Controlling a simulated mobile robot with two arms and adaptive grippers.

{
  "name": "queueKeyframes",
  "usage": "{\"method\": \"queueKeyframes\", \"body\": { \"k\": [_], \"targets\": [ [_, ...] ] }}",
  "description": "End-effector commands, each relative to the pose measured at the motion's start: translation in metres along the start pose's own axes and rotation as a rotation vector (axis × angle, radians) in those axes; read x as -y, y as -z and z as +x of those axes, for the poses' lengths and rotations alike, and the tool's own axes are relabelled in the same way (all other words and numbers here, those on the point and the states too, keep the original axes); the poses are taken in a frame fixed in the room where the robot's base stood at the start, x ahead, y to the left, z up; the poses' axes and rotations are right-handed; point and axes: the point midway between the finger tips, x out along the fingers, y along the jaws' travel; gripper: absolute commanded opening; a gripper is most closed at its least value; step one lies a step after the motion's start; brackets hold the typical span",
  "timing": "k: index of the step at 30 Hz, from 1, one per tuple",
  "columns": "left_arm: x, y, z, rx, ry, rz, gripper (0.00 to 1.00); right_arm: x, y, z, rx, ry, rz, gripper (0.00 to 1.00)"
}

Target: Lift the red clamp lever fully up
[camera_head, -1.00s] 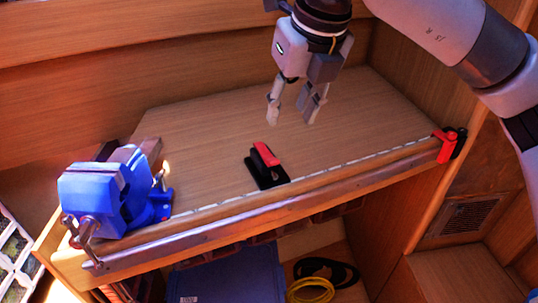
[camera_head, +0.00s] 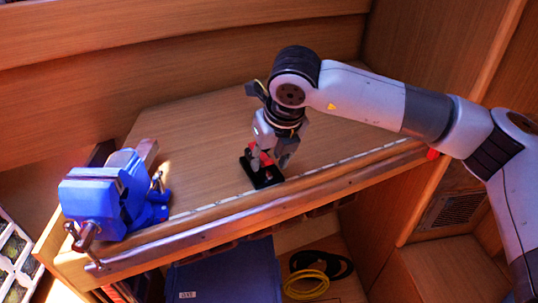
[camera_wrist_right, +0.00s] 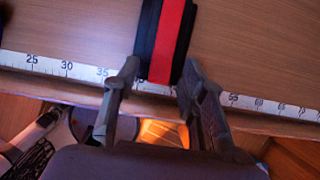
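The clamp has a black base (camera_head: 262,178) and lies on the wooden bench near its front edge. Its red lever (camera_head: 254,161) is partly hidden behind my gripper in the head view. In the right wrist view the red lever (camera_wrist_right: 168,40) runs as a strip along the middle of the black clamp. My right gripper (camera_head: 269,162) is right over the clamp, pointing down. In the wrist view its open fingers (camera_wrist_right: 160,68) are on either side of the clamp's near end, with gaps that look small; contact cannot be told. My left gripper is not in view.
A blue vise (camera_head: 110,195) stands at the bench's left end. A ruler strip (camera_wrist_right: 70,69) runs along the front edge. A blue bin (camera_head: 225,275) and a yellow coil (camera_head: 308,285) are below.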

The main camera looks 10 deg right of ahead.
Motion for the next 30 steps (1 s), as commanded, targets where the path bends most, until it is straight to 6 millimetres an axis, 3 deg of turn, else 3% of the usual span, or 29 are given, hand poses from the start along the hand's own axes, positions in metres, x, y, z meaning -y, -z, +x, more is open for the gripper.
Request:
{"method": "queueKeyframes", "body": {
  "k": [4,21,30],
  "targets": [
    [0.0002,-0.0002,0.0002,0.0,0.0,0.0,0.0,-0.0001,0.0,0.0,0.0,0.0,0.0,0.38],
    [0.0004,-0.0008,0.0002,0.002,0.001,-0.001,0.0,0.0001,-0.0002,-0.0005,0.0,0.0,0.001,0.0],
    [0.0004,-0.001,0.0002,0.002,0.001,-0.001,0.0,0.0002,-0.0003,-0.0006,0.001,0.0,0.001,0.0]
  ]
}}
